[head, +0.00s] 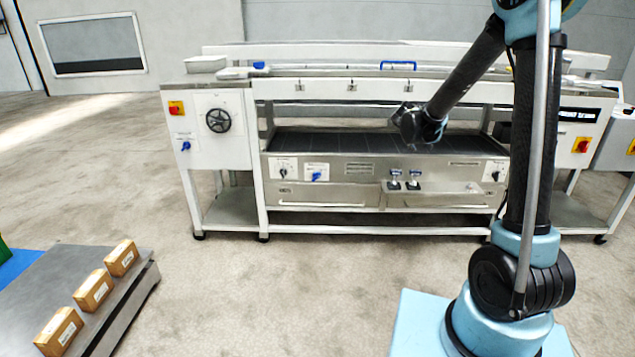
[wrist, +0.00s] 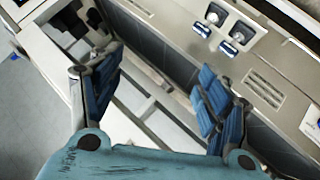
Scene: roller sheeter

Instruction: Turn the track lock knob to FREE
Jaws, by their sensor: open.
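The sheeter's front carries several knobs, and their labels are too small to read, so I cannot tell which is the track lock knob. A blue knob (head: 185,146) sits on the left cabinet. A black knob (head: 283,173) and another blue knob (head: 316,176) sit on the lower front panel, with a further black knob (head: 495,175) at its right end. My gripper (head: 418,138) is above the dark belt area, right of centre, apart from all the knobs. In the wrist view its blue fingers are spread open with nothing between them (wrist: 157,72).
Two blue-handled levers (head: 404,182) stand on the front panel below my gripper; the wrist view shows blue-handled fittings (wrist: 230,38) at the top. A black handwheel (head: 218,120) is on the left cabinet. A grey table (head: 120,290) with boxes stands front left. Floor before the machine is clear.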

